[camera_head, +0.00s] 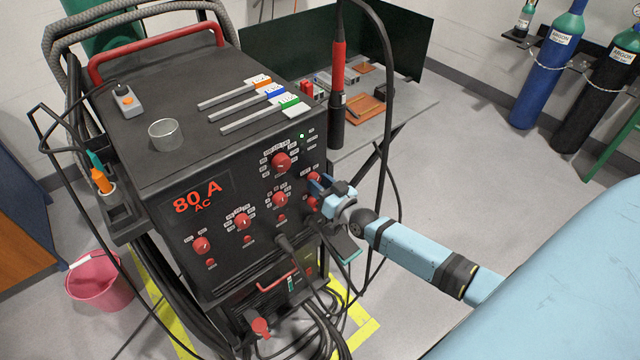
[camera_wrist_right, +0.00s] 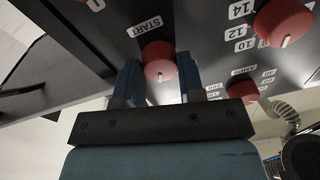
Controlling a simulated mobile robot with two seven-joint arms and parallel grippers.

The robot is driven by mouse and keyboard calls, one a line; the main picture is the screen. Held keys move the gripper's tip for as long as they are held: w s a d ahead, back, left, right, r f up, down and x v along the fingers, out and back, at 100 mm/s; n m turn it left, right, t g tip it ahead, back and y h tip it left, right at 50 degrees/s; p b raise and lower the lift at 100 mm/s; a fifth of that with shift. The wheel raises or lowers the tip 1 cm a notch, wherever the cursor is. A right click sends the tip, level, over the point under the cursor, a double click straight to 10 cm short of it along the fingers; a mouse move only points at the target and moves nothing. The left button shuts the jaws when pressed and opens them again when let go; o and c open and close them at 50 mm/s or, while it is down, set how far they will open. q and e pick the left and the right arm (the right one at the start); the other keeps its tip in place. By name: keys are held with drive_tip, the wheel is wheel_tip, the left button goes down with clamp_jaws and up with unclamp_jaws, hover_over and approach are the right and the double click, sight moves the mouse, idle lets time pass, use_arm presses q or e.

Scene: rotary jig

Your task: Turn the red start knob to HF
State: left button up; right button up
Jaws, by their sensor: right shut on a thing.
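The red start knob (camera_wrist_right: 160,60) is on the black front panel, with the word START beside it in the right wrist view. My right gripper (camera_wrist_right: 160,85) is shut on it, with one blue finger on each side. The knob's white pointer mark shows low on its face. I cannot read an HF mark. In the head view my right gripper (camera_head: 322,186) is at the right edge of the front panel of the black welding machine (camera_head: 190,255), and its fingers cover part of the knobs there. My left gripper is not in view.
Other red knobs, such as the upper one (camera_head: 281,162), sit close by on the panel. A cable plug (camera_head: 284,243) sticks out below. A torch (camera_head: 338,95) and its cable hang behind my right gripper. A pink bucket (camera_head: 94,280) stands on the floor at left.

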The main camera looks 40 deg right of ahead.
drive_tip(key=shift+m, duration=0.6)
drive_tip(key=o, duration=0.9)
drive_tip(key=s, duration=0.4)
drive_tip(key=s+d, duration=0.1)
drive_tip(key=s, duration=0.4)
drive_tip(key=s+f, duration=0.1)
drive_tip(key=s, duration=0.3)
drive_tip(key=shift+s+d, duration=0.25)
drive_tip(key=shift+s, duration=0.15)
